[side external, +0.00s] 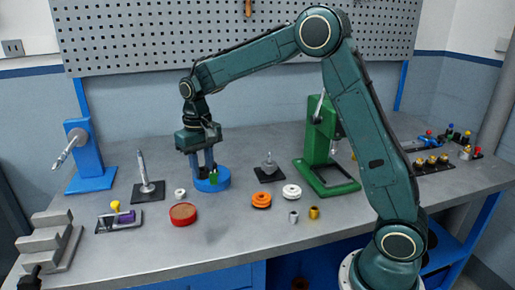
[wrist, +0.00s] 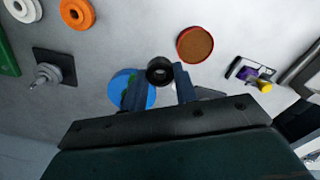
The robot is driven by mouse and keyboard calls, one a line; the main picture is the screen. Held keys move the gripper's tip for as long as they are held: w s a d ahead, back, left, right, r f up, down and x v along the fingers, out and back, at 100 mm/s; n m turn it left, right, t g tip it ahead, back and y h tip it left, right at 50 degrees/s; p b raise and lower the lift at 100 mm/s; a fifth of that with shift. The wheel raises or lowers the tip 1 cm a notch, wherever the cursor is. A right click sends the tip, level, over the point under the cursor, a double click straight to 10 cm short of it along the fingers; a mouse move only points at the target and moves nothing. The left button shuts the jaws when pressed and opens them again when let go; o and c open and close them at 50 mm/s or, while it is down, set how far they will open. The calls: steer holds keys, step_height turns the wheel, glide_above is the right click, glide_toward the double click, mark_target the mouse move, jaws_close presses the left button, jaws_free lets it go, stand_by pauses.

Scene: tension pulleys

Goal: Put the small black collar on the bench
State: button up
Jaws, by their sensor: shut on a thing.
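The small black collar (wrist: 159,71) shows in the wrist view as a dark ring between the fingertips of my gripper (wrist: 162,76). My gripper is shut on it. In the wrist view the blue round piece (wrist: 120,92) lies behind the left finger, partly hidden. Whether the collar touches the blue piece is unclear. The grey bench (side external: 230,235) lies beneath.
A red round tray (side external: 183,214) and a white ring (side external: 180,194) lie left of my gripper. A post on a black base (side external: 150,188) stands further left. Orange (side external: 262,200) and white pulleys (side external: 291,191) and a green press (side external: 328,150) are to the right.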

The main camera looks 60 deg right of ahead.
steer(key=d+r+n, duration=0.1)
steer(key=d+r, duration=0.4)
steer(key=d, duration=0.4)
step_height(320, 180, up, 4)
steer(key=n, duration=0.2)
glide_above(242, 182)
step_height(242, 182, down, 16)
steer(key=shift+r, duration=0.1)
steer(key=shift+f, duration=2.1)
steer(key=shift+f, duration=0.1)
steer(key=o, duration=0.9)
steer(key=shift+o, duration=0.2)
